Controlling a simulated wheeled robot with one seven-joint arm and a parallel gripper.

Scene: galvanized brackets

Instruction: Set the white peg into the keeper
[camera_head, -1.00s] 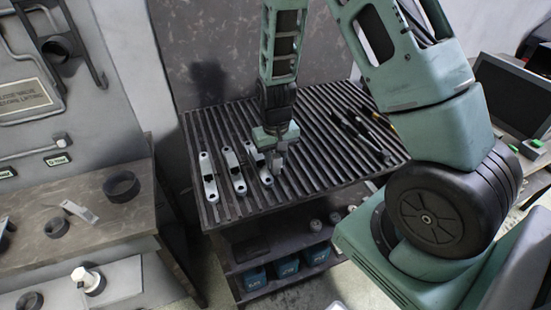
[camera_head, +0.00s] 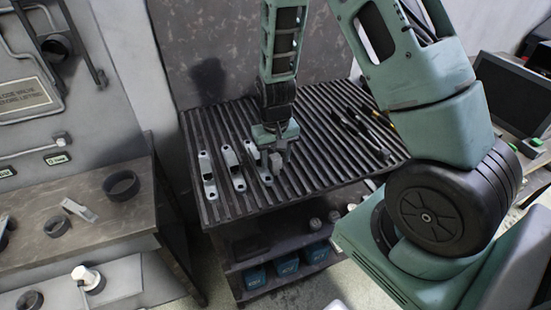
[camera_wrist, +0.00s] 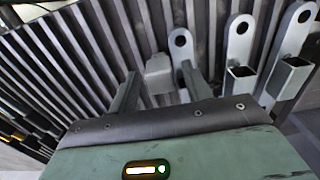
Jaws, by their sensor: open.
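A small pale, square-ended block (camera_head: 276,164), which I take for the white peg, is by the right side of the rightmost of three galvanized brackets (camera_head: 265,178) on the slatted table. In the wrist view the pale peg (camera_wrist: 159,75) shows between and beyond my finger tips, next to the nearest bracket (camera_wrist: 182,42). The other two brackets have open square sockets (camera_wrist: 240,73). I cannot tell which part is the keeper, or whether the peg sits in a socket; a finger hides that spot. My gripper (camera_head: 281,152) is open, low over the table.
Dark-handled tools (camera_head: 362,130) lie on the slats to the right. Blue bins (camera_head: 286,266) stand on the shelf below. The slats between the brackets and the tools are mostly clear.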

